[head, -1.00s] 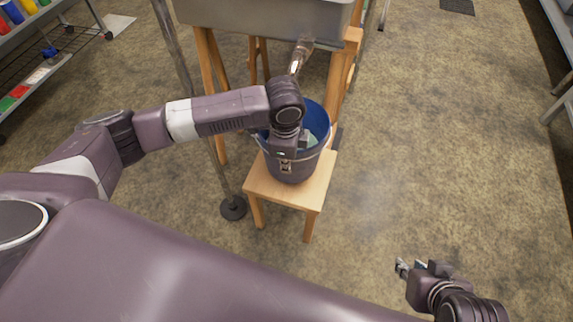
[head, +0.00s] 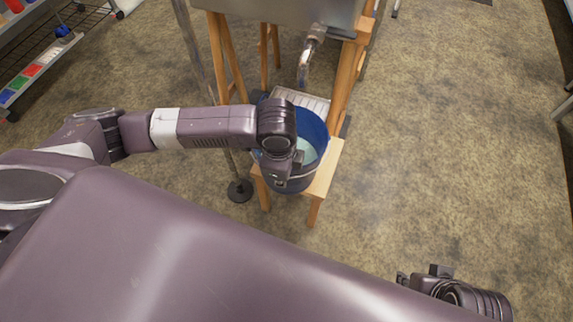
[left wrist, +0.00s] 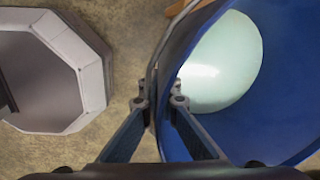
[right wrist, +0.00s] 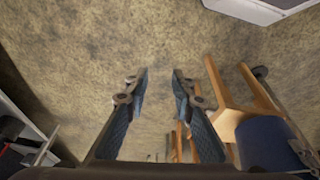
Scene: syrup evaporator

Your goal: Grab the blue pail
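The blue pail (head: 312,127) holds pale liquid and is upright at the small wooden stool (head: 325,172), covering much of its seat. It looks slightly raised, though its base is hidden. My left gripper (head: 280,180) is at its near left rim. In the left wrist view, the fingers (left wrist: 160,102) straddle the wall of the pail (left wrist: 205,30), one inside and one outside, and look shut on it. My right gripper (head: 402,278) is low at right, away from the pail. In the right wrist view its fingers (right wrist: 157,88) are apart and empty.
A metal spout (head: 304,66) hangs from the evaporator pan (head: 290,10) just behind the pail. A wooden stand (head: 348,75) carries the pan. A post with a round base (head: 240,190) stands left of the stool. A shelf with coloured items (head: 40,60) is far left. The floor at right is clear.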

